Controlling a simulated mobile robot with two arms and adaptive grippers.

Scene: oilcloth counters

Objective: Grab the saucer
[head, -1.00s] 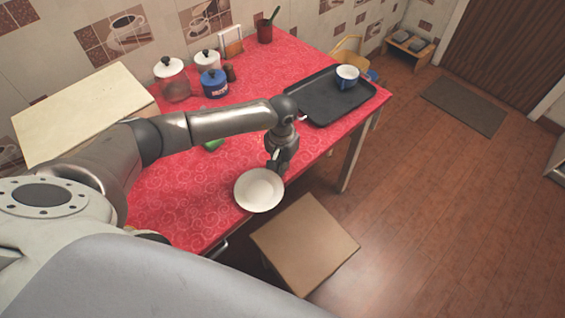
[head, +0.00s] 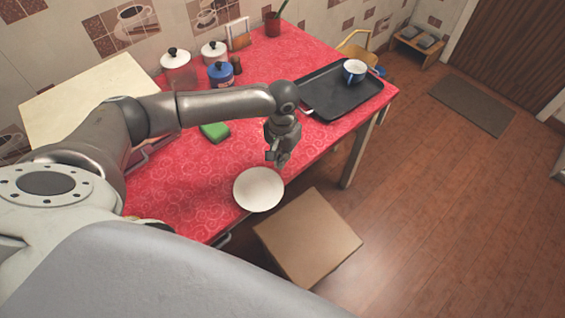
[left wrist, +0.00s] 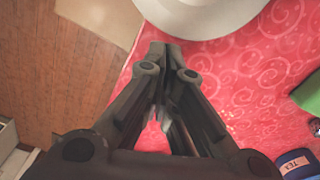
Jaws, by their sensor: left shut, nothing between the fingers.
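The white saucer (head: 258,189) lies on the red patterned cloth at the front edge of the table. It also shows at the top of the left wrist view (left wrist: 203,12), partly cut off by the frame. My left gripper (head: 277,160) is just behind the saucer's far rim in the head view, pointing down. In the left wrist view its fingertips (left wrist: 165,48) are together with nothing between them, and they lie close to the saucer's rim. I cannot tell whether they touch it. My right gripper is not in view.
A green sponge (head: 214,132) lies left of my gripper. A black tray (head: 333,98) holds a blue and white cup (head: 354,71). Lidded jars, one a blue pot (head: 221,75), stand at the back. A stool (head: 308,236) stands below the front edge.

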